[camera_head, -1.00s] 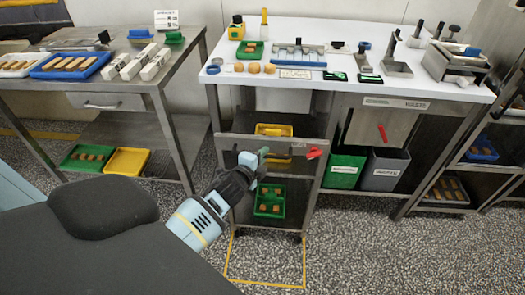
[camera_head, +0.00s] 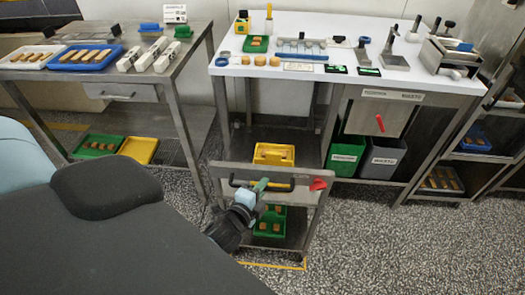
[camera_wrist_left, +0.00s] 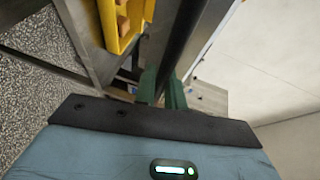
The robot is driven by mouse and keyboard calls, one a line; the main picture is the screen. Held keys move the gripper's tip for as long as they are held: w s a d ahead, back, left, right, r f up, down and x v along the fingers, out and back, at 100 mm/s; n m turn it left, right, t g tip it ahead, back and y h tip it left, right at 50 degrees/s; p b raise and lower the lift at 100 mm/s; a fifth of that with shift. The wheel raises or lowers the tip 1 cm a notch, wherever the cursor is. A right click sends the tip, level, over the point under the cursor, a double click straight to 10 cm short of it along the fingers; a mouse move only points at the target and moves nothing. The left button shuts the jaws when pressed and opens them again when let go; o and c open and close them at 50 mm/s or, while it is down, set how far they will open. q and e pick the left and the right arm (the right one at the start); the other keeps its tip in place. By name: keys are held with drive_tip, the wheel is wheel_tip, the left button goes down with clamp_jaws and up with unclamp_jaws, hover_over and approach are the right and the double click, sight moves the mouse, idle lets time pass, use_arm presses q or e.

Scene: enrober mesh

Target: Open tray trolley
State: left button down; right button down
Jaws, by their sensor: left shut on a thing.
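The tray trolley (camera_head: 225,170) stands in front of the white-topped workbench, its steel front panel facing me. A black bar handle (camera_head: 283,187) runs across that panel, with a red lever (camera_head: 319,184) at its right. My left gripper (camera_head: 262,186) is shut on the handle near its middle. In the left wrist view the green fingers (camera_wrist_left: 164,90) close around the dark bar (camera_wrist_left: 180,42). A yellow tray (camera_head: 273,153) shows behind the panel, and a green tray (camera_head: 279,215) with brown pieces sits lower in the trolley, partly hidden by my gripper. My right gripper is not in view.
The workbench (camera_head: 325,32) carries tools and a small green tray. Green (camera_head: 343,157) and grey (camera_head: 382,160) bins stand under it. A steel table (camera_head: 190,60) is at left, a rack (camera_head: 490,150) at right. Speckled floor at front right is clear.

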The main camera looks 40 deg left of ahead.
use_arm(q)
drive_tip(key=shift+s+d, duration=0.15)
drive_tip(key=shift+s, duration=0.1)
drive_tip(key=c, duration=1.5)
unclamp_jaws()
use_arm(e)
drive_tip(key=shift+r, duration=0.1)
use_arm(q)
drive_tip(key=shift+v, duration=3.9)
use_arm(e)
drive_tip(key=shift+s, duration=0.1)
use_arm(q)
drive_tip(key=shift+s, duration=0.1)
